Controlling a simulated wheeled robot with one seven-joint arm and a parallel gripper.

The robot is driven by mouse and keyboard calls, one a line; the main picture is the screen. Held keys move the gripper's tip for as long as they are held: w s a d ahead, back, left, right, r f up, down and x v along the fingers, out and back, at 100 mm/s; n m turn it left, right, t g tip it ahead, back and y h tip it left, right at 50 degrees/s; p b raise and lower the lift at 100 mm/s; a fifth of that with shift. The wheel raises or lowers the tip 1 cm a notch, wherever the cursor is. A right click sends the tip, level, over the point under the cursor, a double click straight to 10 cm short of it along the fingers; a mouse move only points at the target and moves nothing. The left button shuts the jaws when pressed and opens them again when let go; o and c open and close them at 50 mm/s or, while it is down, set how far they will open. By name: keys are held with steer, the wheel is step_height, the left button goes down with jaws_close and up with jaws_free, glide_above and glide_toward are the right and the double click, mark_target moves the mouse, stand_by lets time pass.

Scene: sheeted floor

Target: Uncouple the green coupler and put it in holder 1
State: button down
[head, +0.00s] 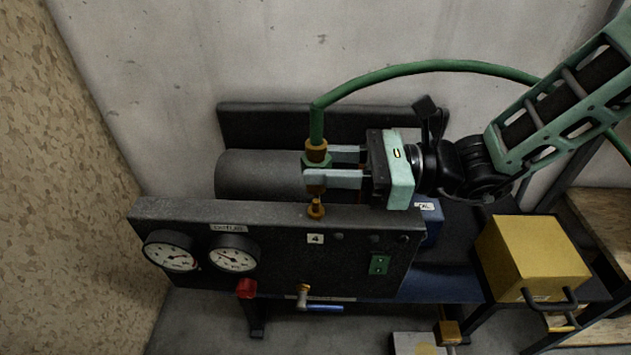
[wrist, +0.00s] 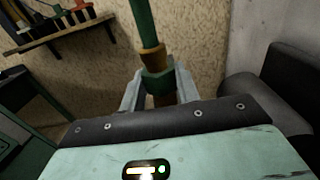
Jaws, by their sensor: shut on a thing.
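The green coupler (head: 316,160), with brass-coloured ends, hangs upright at the end of a green hose (head: 430,66). My gripper (head: 312,168) reaches in from the right and is shut on the coupler, one finger on each side. In the wrist view the coupler (wrist: 156,82) sits between the two fingers (wrist: 157,90). A brass fitting (head: 316,209) stands on the panel edge directly below, above a label reading 4. I cannot tell whether the coupler still touches this fitting. A wall rack (wrist: 62,36) with coloured items shows in the wrist view; no holder number is readable.
A dark panel (head: 200,270) carries two gauges (head: 172,251), a red knob (head: 246,288) and a blue-handled valve (head: 318,307). A black cylinder (head: 255,175) lies behind it. A yellow box (head: 535,255) stands at the right. Concrete wall is close behind.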

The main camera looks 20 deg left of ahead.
mark_target(328, 157)
steer(key=shift+r, duration=0.15)
steer(key=shift+r+p, duration=1.9)
steer(key=shift+r, duration=0.1)
